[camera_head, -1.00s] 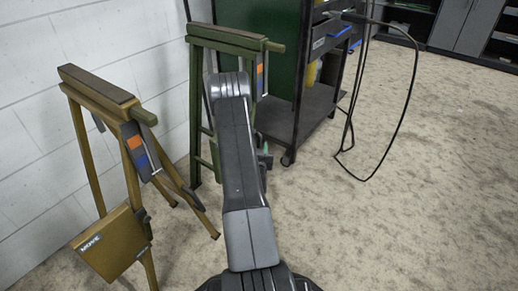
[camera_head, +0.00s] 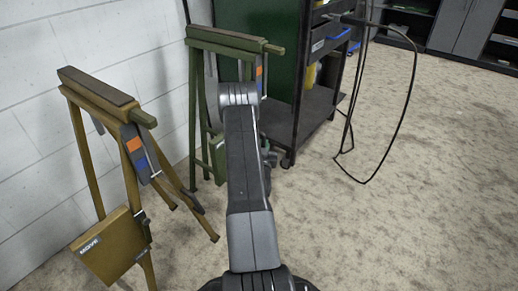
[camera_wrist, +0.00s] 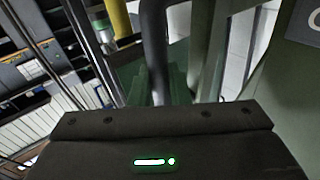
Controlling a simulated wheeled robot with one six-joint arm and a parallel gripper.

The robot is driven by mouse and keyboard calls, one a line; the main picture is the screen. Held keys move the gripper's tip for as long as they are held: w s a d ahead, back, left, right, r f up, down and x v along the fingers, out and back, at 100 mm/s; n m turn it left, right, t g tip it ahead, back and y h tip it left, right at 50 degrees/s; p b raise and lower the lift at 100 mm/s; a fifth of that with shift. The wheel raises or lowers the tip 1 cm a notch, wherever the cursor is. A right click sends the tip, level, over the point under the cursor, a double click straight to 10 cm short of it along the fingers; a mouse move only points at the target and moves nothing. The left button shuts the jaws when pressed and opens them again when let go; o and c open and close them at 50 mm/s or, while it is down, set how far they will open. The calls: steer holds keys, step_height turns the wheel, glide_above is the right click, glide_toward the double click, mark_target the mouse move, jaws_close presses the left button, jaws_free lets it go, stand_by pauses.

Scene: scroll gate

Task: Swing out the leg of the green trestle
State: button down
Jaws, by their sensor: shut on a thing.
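The green trestle (camera_head: 225,41) stands by the white wall, with an orange-marked grey fitting (camera_head: 259,75) near its top right end. My dark arm crosses in front and hides much of its lower part. In the wrist view, my gripper (camera_wrist: 160,135) shows as a dark housing with a green light; its fingertips are hidden. Beyond it rise a dark grey bar (camera_wrist: 154,50) and a green upright (camera_wrist: 208,50) of the trestle. My gripper is shut, apparently on the trestle's leg, but the contact itself cannot be seen.
A yellow-brown trestle (camera_head: 97,86) stands close at left, with a plate (camera_head: 108,247) low on its front. A dark cart (camera_head: 300,130) with a green side stands just behind the green trestle. A black cable (camera_head: 400,120) hangs at right. The floor at right is clear.

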steer(key=w+d+n+t+y, duration=0.1)
steer(key=w+d+n+t, duration=0.1)
steer(key=w+d, duration=0.4)
steer(key=w+t, duration=0.1)
steer(key=w, duration=0.2)
steer(key=shift+w+d+r+n, duration=0.2)
steer(key=shift+d+r+n, duration=0.15)
steer(key=shift+r+n, duration=0.05)
steer(key=c, duration=1.4)
jaws_free()
steer(key=shift+w+d, duration=0.1)
steer(key=shift+d, duration=0.05)
steer(key=shift+f, duration=0.1)
steer(key=p+v, duration=0.4)
steer(key=v, duration=1)
steer(key=shift+w, duration=0.15)
